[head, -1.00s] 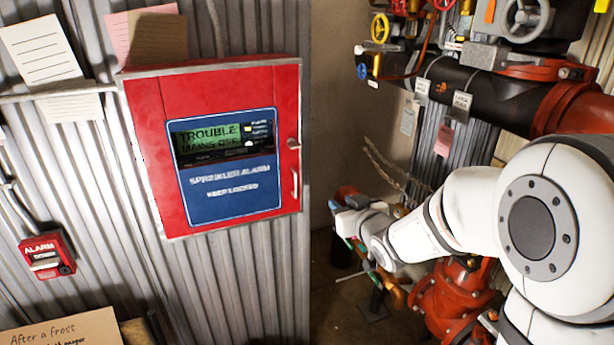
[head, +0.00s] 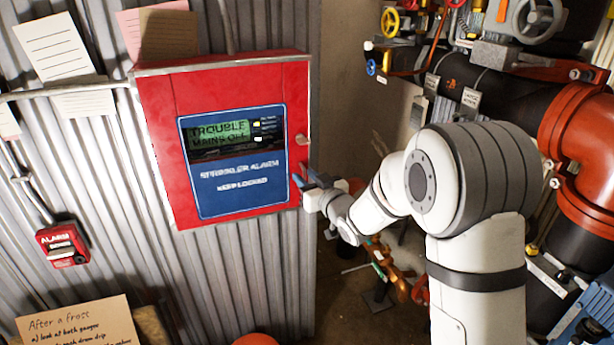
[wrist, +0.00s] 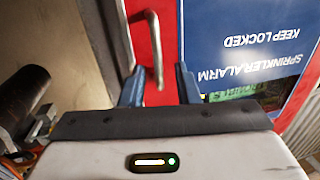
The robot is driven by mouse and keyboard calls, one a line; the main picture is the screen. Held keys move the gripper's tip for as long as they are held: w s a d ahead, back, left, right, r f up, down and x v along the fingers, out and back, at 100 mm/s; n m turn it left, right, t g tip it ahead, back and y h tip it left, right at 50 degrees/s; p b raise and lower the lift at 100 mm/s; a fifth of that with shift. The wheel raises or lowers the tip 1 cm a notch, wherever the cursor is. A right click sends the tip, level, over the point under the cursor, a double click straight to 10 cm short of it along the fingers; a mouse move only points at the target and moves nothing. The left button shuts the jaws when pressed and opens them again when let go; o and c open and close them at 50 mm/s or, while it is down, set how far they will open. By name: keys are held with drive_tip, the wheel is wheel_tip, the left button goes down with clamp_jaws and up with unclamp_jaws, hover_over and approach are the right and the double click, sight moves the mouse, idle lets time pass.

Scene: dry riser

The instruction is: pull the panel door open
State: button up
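The red panel door (head: 235,85) is closed on the corrugated wall, with a blue plate reading "SPRINKLER ALARM KEEP LOCKED" and a green display showing "TROUBLE MAINS OFF". My gripper (head: 301,181) is at the lower right edge of the door, where the door's handle is hidden behind it in the head view. In the wrist view the metal bar handle (wrist: 155,48) stands on the red door between the two blue fingers of my gripper (wrist: 158,82). The fingers are apart, with space on both sides of the handle. A small latch knob (head: 302,139) sits above the handle.
A red alarm call point (head: 62,245) is on the wall at lower left. A cardboard note (head: 80,325) leans below it. Dark and red pipes (head: 480,85) with valve wheels fill the right side, near my arm.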

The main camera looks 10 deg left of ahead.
drive_tip(key=shift+c, duration=0.2)
clamp_jaws()
idle(0.4)
